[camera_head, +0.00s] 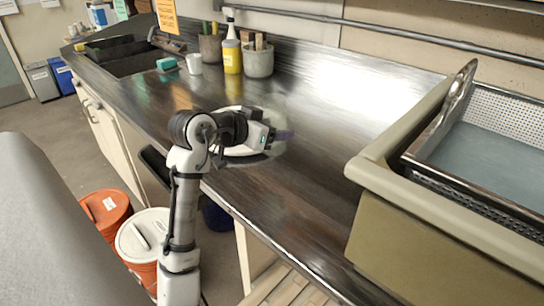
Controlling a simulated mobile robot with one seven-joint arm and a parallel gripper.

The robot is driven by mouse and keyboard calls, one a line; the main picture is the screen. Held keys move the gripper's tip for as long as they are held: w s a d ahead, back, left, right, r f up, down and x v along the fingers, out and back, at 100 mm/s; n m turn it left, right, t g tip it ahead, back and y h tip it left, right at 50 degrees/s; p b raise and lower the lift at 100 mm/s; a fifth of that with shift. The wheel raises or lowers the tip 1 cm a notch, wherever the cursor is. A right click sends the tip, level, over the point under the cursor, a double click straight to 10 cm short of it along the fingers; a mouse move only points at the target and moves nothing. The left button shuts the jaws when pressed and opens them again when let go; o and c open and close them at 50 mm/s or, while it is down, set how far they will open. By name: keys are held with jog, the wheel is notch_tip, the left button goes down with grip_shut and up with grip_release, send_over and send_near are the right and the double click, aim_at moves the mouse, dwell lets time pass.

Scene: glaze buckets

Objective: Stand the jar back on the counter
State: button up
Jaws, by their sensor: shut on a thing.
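My gripper (282,135) is over the middle of the dark counter (310,185), its fingers pointing right. It is shut on a pale, rounded, partly see-through thing, which seems to be the jar (243,151). The gripper and wrist hide much of the jar, and only its whitish edge shows around them. I cannot tell whether the jar is upright or tilted, or whether it touches the counter.
A beige sink with a perforated metal tray (490,150) borders the counter at right. A yellow-labelled bottle (232,55), tool pots (258,60) and a white cup (194,64) stand at the back. Buckets (107,211) stand on the floor. The counter's middle right is clear.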

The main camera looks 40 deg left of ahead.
notch_tip(320, 180, down, 8)
jog(key=shift+f+p, duration=0.15)
jog(key=shift+p, duration=0.25)
jog(key=shift+f, duration=0.1)
jog(key=o, duration=1.3)
